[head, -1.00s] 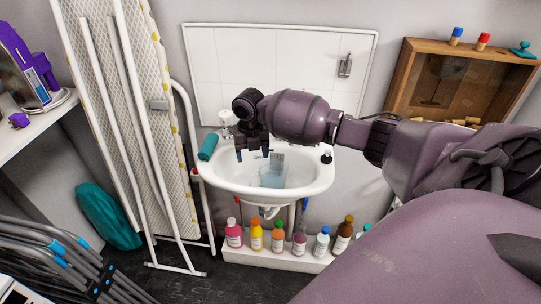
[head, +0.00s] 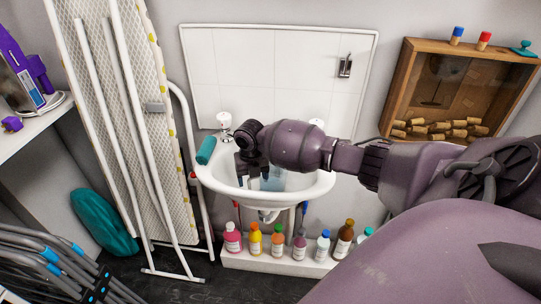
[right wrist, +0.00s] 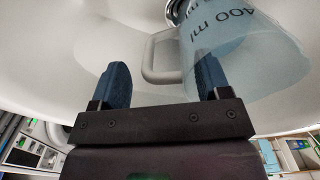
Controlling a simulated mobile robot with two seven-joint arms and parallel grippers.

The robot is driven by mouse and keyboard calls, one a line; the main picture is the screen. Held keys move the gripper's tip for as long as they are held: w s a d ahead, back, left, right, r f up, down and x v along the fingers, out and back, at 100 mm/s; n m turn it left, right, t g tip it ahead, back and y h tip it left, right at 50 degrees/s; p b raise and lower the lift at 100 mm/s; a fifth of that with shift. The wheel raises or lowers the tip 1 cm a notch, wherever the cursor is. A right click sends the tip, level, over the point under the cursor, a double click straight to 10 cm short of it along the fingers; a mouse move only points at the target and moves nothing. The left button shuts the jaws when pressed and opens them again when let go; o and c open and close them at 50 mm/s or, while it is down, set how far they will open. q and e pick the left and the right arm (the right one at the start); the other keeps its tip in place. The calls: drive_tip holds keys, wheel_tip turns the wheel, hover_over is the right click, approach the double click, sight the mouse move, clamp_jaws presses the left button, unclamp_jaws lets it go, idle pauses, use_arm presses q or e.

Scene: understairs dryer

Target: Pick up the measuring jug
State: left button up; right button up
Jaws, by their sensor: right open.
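The measuring jug (head: 272,184) is a clear bluish vessel inside the white sink (head: 318,188), partly hidden behind my right arm and gripper. In the right wrist view the jug (right wrist: 245,55) is at the upper right, with a dark "400 ml" mark on its wall. Its pale loop handle (right wrist: 150,62) shows between and beyond my fingertips. My right gripper (head: 250,178) is open, pointing down into the basin at the jug's left. In the right wrist view its two blue fingers (right wrist: 161,75) stand apart with nothing clamped. My left gripper is not in view.
A teal roll (head: 206,149) lies on the sink's left rim, near a tap (head: 225,124). Several bottles (head: 278,240) stand on a ledge below. An ironing board (head: 150,130) leans at left. A wooden cabinet (head: 388,112) hangs at right.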

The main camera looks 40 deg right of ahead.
drive_tip(key=c, duration=1.2)
drive_tip(key=shift+r, duration=0.2)
